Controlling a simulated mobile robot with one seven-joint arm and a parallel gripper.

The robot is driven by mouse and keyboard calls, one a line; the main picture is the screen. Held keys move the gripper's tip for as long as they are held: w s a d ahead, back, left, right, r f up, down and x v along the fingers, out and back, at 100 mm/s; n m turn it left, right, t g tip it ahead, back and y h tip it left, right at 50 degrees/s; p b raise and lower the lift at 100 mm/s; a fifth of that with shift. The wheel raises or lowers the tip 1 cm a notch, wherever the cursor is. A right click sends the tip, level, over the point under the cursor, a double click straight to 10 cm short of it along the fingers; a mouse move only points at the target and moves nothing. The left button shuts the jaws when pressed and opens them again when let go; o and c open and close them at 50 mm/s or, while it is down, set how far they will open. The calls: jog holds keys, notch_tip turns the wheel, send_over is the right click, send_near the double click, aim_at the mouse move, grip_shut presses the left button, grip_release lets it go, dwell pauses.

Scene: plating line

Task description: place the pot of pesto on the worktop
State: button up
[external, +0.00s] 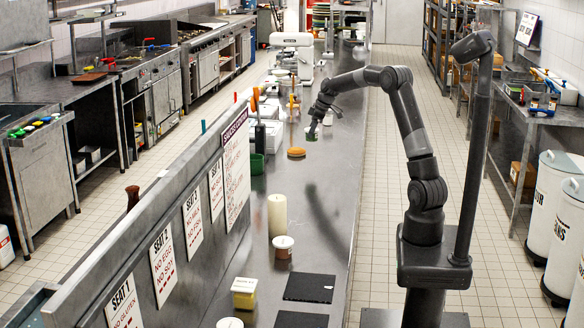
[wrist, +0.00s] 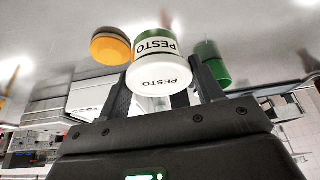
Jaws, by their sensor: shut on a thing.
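The pot of pesto (wrist: 160,77) is a small white pot with a green band and the word PESTO on its lid and side. It sits between the two fingers of my gripper (wrist: 165,85) in the wrist view, and they are shut on it. In the external view my gripper (external: 317,115) is over the far part of the steel worktop (external: 325,190), and the pot (external: 311,136) shows small and green below it. I cannot tell whether the pot's base touches the steel.
An orange round item (external: 296,153) stands close to the pot. A green container (external: 256,164) is by the sign rail. Nearer stand a cream cylinder (external: 277,215), a white-lidded pot (external: 283,247), a yellow tub (external: 243,292) and a dark mat (external: 309,288). The worktop's right side is clear.

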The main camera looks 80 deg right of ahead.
jog(key=w+a+r+n+y, duration=0.1)
jog(key=w+a, duration=0.3)
jog(key=a, duration=0.9)
jog(key=w+a+r+n, duration=0.2)
jog(key=w+a, duration=0.2)
jog(key=a, duration=0.9)
jog(key=w+a+r+n+y, duration=0.1)
jog(key=w+a, duration=0.4)
jog(key=a, duration=0.7)
jog(key=s+a+r+n+g, duration=0.1)
jog(key=s+a+n, duration=0.15)
jog(key=a, duration=0.95)
jog(key=s+a+r+n, duration=0.1)
jog(key=s+a, duration=0.2)
jog(key=a, duration=0.8)
jog(key=s+a+f+n+g+y, duration=0.15)
jog(key=a+n, duration=0.25)
jog(key=a, duration=0.7)
jog(key=s+a+f+n+g, duration=0.1)
jog(key=a+f+n, duration=0.25)
jog(key=a, duration=0.85)
jog(key=s+a+f+n+g+y, duration=0.15)
jog(key=a+n, duration=0.25)
jog(key=a, duration=0.7)
jog(key=shift+h, duration=0.4)
jog(key=f, duration=0.6)
jog(key=w+f, duration=0.1)
jog(key=f, duration=0.3)
jog(key=shift+f, duration=0.1)
